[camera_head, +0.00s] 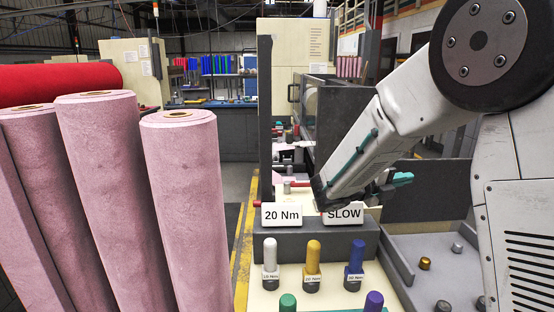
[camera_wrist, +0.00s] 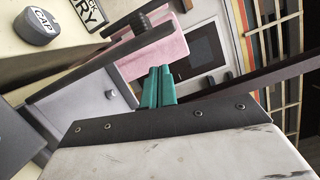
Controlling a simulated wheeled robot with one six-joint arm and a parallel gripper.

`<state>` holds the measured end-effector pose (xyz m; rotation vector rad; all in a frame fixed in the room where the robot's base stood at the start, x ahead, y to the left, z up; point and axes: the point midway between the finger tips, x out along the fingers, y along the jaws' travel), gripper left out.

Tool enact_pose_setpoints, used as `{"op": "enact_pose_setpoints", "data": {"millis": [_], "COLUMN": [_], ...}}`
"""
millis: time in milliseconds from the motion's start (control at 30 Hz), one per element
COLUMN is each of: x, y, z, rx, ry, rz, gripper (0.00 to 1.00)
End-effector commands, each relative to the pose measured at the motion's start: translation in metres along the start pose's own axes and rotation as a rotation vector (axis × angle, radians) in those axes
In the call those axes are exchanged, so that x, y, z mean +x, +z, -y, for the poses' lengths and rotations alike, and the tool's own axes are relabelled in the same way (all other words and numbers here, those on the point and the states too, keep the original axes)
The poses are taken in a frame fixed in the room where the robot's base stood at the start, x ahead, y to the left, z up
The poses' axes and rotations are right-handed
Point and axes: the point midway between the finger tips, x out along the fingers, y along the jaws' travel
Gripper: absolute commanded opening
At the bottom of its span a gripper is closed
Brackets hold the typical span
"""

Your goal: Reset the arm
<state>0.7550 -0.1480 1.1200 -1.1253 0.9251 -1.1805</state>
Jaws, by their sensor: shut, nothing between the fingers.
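My arm reaches down from the upper right in the head view. My gripper (camera_head: 402,179) has teal fingertips and is partly hidden behind the arm, above the bench behind the SLOW sign (camera_head: 344,214). In the wrist view the two teal fingers (camera_wrist: 158,86) lie close together, shut with nothing between them. A pink felt piece (camera_wrist: 158,55) shows beyond the fingertips; I cannot tell its distance from them.
Tall pink felt rolls (camera_head: 183,200) stand at left, with a red roll (camera_head: 60,82) behind. A 20 Nm sign (camera_head: 282,215) stands above white, yellow and blue-handled tools (camera_head: 313,262). A grey tray (camera_head: 420,290) holds small parts. A CAP-labelled grey knob (camera_wrist: 36,28) shows in the wrist view.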

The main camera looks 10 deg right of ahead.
Motion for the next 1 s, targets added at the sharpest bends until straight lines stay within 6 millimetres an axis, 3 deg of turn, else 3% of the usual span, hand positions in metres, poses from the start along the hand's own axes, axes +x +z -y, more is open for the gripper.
{"op": "enact_pose_setpoints", "data": {"millis": [67,200,367,500,600,800,1000], "x": [0.000,-0.006,-0.025,-0.057,-0.084,-0.136,-0.171], "y": [-0.009,-0.058,-0.133,-0.193,-0.226,-0.271,-0.296], "z": [-0.009,-0.032,-0.027,-0.016,-0.008,0.009,0.029], "rx": [0.133,0.505,1.046,1.505,1.759,2.087,2.184], "ry": [0.036,0.131,0.157,0.072,-0.035,-0.284,-0.391], "rz": [-0.036,-0.234,-0.603,-0.991,-1.258,-1.763,-2.133], "gripper": [0.00,0.00,0.00,0.00,0.00,0.00,0.00]}}
